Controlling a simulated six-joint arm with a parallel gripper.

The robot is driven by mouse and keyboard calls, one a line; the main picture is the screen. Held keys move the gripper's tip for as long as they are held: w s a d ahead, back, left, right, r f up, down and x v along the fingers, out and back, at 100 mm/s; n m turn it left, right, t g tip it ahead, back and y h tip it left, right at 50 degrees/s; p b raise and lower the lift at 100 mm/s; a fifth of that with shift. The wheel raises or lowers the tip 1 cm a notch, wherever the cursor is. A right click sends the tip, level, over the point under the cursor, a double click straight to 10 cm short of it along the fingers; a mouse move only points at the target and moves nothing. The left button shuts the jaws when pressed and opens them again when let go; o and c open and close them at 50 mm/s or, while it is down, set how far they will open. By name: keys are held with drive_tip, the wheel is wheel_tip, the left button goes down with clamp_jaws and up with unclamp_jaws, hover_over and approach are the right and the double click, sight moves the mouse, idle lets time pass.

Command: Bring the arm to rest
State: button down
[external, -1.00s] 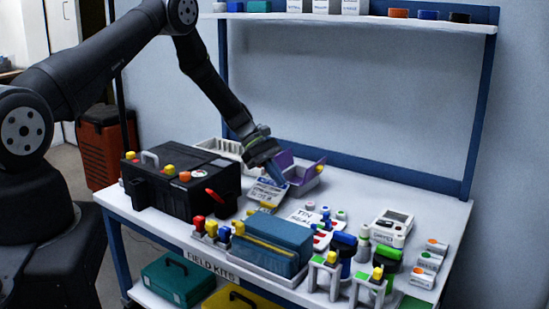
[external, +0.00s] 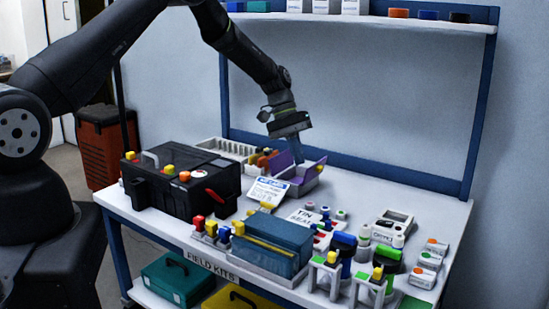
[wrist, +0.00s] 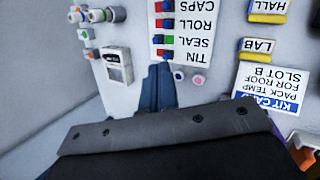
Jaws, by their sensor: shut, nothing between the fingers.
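My gripper (external: 299,158) points down above the back part of the workbench, close to a small open box with purple flaps (external: 308,178). From the external view I cannot tell whether its tip is in front of the box or over it. In the wrist view the blue fingers (wrist: 158,82) lie side by side, shut, with nothing held. The white kit card with a blue header (external: 268,190) lies on the bench to the left of the fingers. The same card shows at the right of the wrist view (wrist: 268,88).
A black toolbox (external: 180,187) stands at the bench's left. A white rack (external: 225,148) holds coloured pieces behind it. Blue cases (external: 272,242), a label sheet (external: 310,217), a meter (external: 393,226) and small stands crowd the front and right. A shelf (external: 360,19) spans the back above.

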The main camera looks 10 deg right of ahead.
drive_tip(key=s+d+r+m+t+y, duration=0.1)
drive_tip(key=s+d+r+m+t, duration=0.1)
drive_tip(key=r+m, duration=0.4)
drive_tip(key=s+d+r+m+t+y, duration=0.1)
drive_tip(key=s+d+r+m+t, duration=0.1)
drive_tip(key=r+m, duration=0.4)
drive_tip(key=shift+s+d+r+m, duration=0.25)
drive_tip(key=shift+s+d+m, duration=0.15)
drive_tip(key=shift+m, duration=2)
drive_tip(key=c, duration=2.2)
unclamp_jaws()
drive_tip(key=shift+a, duration=0.1)
drive_tip(key=c, duration=0.7)
unclamp_jaws()
drive_tip(key=o, duration=0.7)
drive_tip(key=shift+s+a+r+n, duration=0.15)
drive_tip(key=shift+s+n, duration=0.15)
drive_tip(key=shift+n, duration=0.3)
drive_tip(key=s+a+r+n+t, duration=0.15)
drive_tip(key=s+a+n, duration=0.35)
drive_tip(key=n, duration=0.8)
wheel_tip(320, 180, down, 9)
drive_tip(key=d, duration=0.1)
drive_tip(key=shift+s+y, duration=0.25)
drive_tip(key=shift+y, duration=0.05)
drive_tip(key=shift+r, duration=0.2)
